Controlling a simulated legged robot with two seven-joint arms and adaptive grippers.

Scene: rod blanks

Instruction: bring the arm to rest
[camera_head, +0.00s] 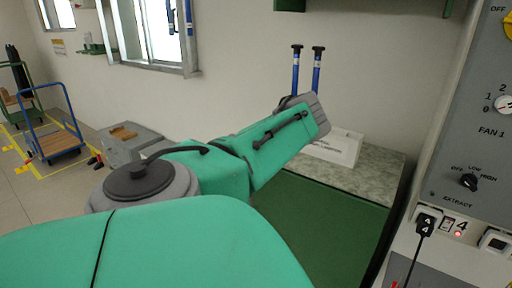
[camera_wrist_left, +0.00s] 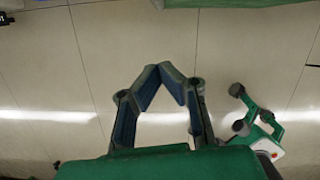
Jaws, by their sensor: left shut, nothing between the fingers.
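My left arm (camera_head: 255,150), green and grey, reaches from the lower left across the middle of the head view. Its gripper cannot be made out there. In the left wrist view my left gripper (camera_wrist_left: 166,74) is shut, its two dark blue fingertips meeting with nothing between them. Pale floor tiles lie behind the fingers. No right gripper can be made out with certainty.
Two blue rods (camera_head: 317,72) with black tops stand behind my arm. A white labelled box (camera_head: 341,150) sits on the speckled bench (camera_head: 378,165) beside a green mat (camera_head: 340,225). A grey control panel (camera_head: 475,120) stands at right. A blue trolley (camera_head: 60,150) is at far left.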

